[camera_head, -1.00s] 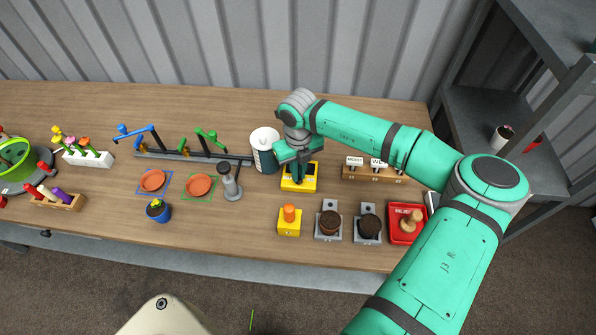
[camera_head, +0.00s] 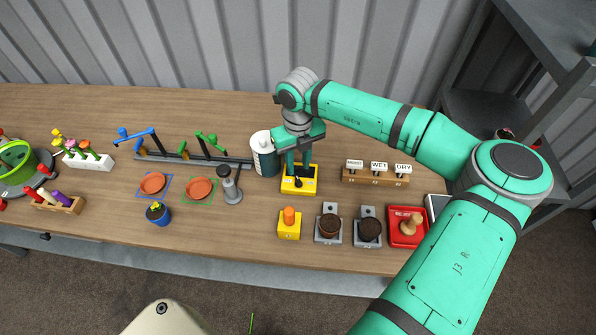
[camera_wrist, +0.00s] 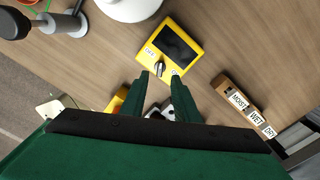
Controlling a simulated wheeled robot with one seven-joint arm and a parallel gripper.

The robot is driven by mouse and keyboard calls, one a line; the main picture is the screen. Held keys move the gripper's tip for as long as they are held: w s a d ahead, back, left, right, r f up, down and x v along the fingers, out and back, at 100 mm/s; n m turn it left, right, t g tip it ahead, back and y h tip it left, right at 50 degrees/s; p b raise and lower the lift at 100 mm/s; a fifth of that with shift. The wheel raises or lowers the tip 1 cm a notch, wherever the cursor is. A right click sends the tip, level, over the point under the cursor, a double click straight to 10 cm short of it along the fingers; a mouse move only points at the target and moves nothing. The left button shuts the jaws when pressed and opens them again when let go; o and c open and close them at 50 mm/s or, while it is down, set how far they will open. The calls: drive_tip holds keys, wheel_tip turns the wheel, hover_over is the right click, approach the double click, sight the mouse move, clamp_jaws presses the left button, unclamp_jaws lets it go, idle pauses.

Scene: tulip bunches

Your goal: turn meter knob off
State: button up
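The yellow meter (camera_head: 299,187) stands on the table below my gripper. In the wrist view the meter (camera_wrist: 187,62) shows a dark screen, an OFF label (camera_wrist: 150,52) at its left and a small dark knob (camera_wrist: 160,68) on its near side. My gripper (camera_head: 298,170) points down over the meter. In the wrist view the two fingertips of my gripper (camera_wrist: 160,75) are apart, one on each side of the knob. I cannot tell whether they touch it or how deep they reach. The direction of the knob is hard to read.
A white and dark bottle (camera_head: 264,153) stands close left of the meter. A rack with MOIST, WET and DRY tags (camera_head: 376,177) is to the right. A yellow block with an orange knob (camera_head: 289,225) and a red tray (camera_head: 402,237) are nearer the front.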

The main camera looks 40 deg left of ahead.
wheel_tip(320, 180, up, 4)
drive_tip(key=shift+a+r, duration=0.1)
drive_tip(key=shift+r, duration=0.15)
idle(0.5)
